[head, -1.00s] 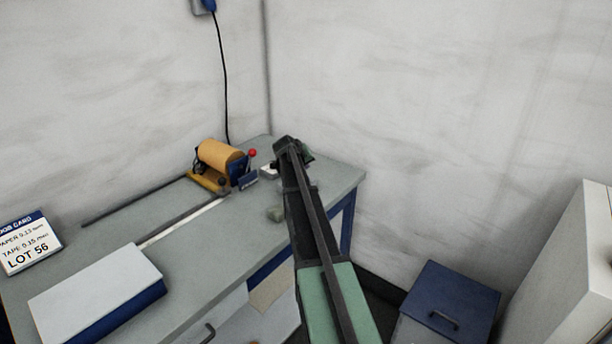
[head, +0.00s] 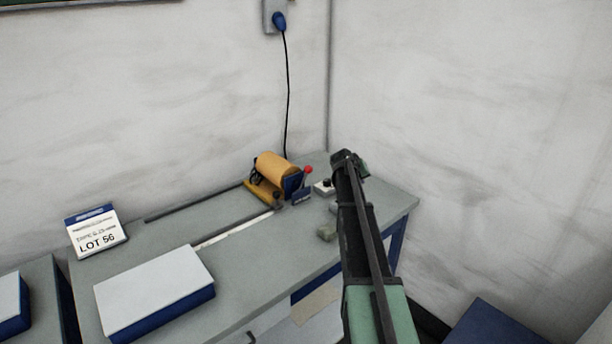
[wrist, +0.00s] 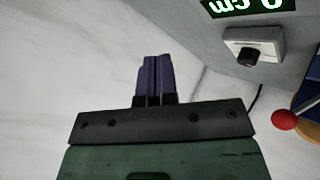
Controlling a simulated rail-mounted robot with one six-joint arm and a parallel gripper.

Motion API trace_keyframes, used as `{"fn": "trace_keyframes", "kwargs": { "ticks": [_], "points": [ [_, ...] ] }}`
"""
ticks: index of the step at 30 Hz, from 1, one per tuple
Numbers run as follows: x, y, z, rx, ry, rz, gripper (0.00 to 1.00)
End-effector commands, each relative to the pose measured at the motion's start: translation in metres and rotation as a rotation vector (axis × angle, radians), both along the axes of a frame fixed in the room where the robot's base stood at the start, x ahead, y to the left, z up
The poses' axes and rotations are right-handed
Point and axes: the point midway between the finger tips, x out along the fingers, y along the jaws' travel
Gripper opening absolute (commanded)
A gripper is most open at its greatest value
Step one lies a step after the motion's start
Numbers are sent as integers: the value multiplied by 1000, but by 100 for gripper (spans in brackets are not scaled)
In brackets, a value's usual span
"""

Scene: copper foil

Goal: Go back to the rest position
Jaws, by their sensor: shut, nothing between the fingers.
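My gripper (wrist: 153,78) shows in the wrist view as two dark purple fingers side by side and touching, with nothing between them. Pale wall lies behind them. In the head view my green and black arm reaches up from the bottom over the right end of the grey bench (head: 250,250). The fingers themselves are hidden there behind the arm.
On the bench stand a yellow roller machine (head: 277,175) with a red knob (head: 308,169), a small control box (head: 324,187), a white-topped blue box (head: 155,288) and a LOT 56 sign (head: 97,232). A blue cabinet (head: 490,325) stands lower right. Walls close the corner behind.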

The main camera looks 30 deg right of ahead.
Motion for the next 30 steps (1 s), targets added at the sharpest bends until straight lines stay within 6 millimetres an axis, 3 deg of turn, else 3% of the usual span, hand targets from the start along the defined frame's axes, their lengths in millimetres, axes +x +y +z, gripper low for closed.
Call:
{"fn": "trace_keyframes", "kwargs": {
  "ticks": [3,5,6,8,15,18,21,23,25,30],
  "points": [
    [-12,7,-7,50,38,-27,0],
    [-37,25,-15,117,70,-53,0],
    [-58,44,-21,170,91,-65,0],
    [-87,89,-30,256,129,-61,0],
    [-208,298,-50,561,311,77,0],
    [-260,371,-52,641,386,166,0],
    [-299,423,-52,677,433,252,0],
    [-311,443,-52,675,446,296,0],
    [-309,458,-52,664,459,331,0],
    [-306,461,-52,661,461,340,0]
  ]
}}
